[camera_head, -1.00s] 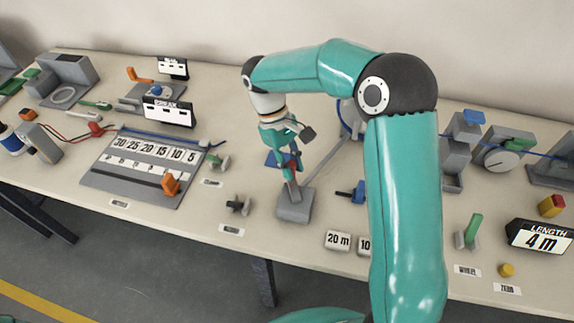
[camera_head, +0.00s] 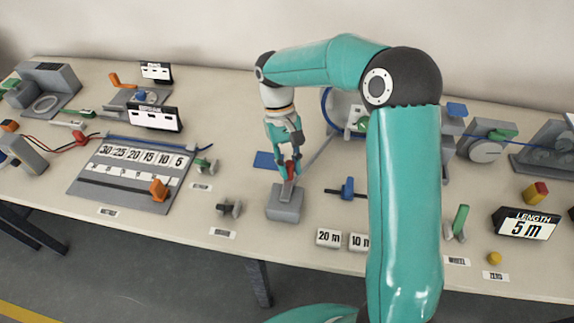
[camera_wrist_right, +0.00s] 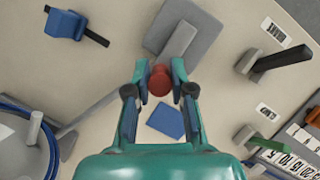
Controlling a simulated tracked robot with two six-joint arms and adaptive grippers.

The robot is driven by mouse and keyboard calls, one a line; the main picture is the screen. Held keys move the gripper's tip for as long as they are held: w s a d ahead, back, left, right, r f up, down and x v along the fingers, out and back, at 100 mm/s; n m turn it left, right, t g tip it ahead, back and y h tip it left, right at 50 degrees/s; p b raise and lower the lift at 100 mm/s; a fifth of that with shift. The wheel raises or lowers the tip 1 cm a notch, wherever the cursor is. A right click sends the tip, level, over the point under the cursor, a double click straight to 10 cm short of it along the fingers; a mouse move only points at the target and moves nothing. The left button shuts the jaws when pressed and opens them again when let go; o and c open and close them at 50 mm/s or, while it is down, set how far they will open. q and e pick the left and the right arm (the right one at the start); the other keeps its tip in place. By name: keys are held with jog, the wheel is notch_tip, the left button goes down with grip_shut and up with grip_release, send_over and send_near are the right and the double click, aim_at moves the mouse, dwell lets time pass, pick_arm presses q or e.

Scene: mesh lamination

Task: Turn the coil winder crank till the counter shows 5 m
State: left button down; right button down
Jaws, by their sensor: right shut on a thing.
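The winder crank's grey block (camera_head: 284,208) stands mid-table, with a grey arm (camera_wrist_right: 178,42) and a red knob (camera_head: 290,170). My right gripper (camera_head: 288,165) is shut on the knob, whose round red end (camera_wrist_right: 160,80) shows between the fingers in the right wrist view. The counter (camera_head: 527,222), labelled LENGTH, reads 5 m at the right. The reel (camera_head: 329,108) with blue cable stands behind, partly hidden by my right arm. My left gripper is not in view.
A blue pad (camera_head: 265,160) lies beside the crank. A blue-handled tool (camera_head: 347,189) and length blocks (camera_head: 329,237) are to the right. A dark-handled lever (camera_head: 230,208) stands left of the block. A numbered board (camera_head: 135,175) lies further left.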

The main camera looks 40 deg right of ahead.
jog(key=c, duration=1)
grip_release()
jog(key=v, duration=1.2)
dwell(0.7)
